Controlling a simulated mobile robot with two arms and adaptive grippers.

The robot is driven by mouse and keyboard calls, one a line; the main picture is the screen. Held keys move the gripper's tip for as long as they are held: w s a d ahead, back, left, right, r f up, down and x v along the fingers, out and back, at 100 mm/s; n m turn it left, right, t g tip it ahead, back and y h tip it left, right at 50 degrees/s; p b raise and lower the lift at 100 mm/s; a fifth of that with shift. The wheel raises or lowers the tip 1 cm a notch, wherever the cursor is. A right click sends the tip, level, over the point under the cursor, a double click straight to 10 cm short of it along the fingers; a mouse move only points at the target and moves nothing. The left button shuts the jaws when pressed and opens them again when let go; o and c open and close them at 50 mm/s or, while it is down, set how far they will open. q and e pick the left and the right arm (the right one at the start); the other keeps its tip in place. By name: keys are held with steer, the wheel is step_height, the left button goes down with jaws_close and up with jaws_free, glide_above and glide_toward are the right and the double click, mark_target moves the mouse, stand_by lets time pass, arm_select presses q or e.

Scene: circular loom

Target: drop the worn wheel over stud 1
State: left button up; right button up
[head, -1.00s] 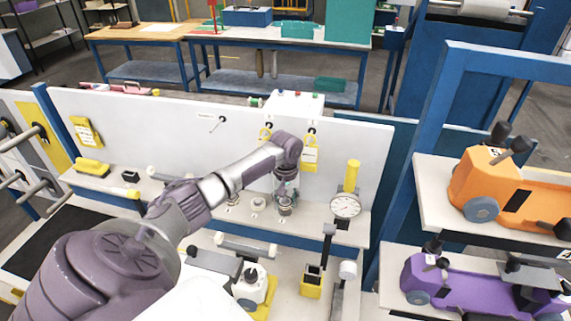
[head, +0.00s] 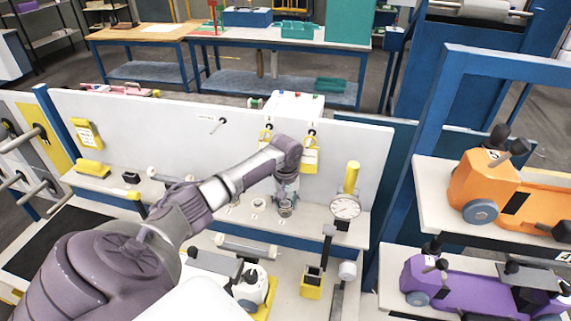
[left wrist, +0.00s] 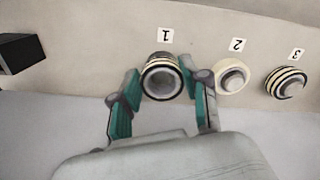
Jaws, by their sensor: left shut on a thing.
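My left gripper (head: 286,203) reaches down to the shelf in front of the white panel. In the left wrist view, its teal fingers (left wrist: 163,88) are shut on a round wheel (left wrist: 162,78) with dark and cream bands and a grey centre. The wheel is just below the upside-down label 1 (left wrist: 166,36), at the place of stud 1. The stud is hidden by the wheel, and I cannot tell whether the wheel is around it or above it. My right gripper is not in view.
A cream ring piece (left wrist: 232,79) sits by label 2, close to one finger. A striped wheel (left wrist: 287,83) sits by label 3. A black block (left wrist: 20,52) is at the left. A round dial (head: 345,206) and a yellow cylinder (head: 352,176) stand right of my gripper.

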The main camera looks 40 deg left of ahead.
arm_select(q)
steer(key=shift+f+b, duration=0.4)
steer(key=shift+f, duration=0.45)
steer(key=o, duration=1.4)
steer(key=shift+c, duration=0.2)
steer(key=shift+r, duration=3.8)
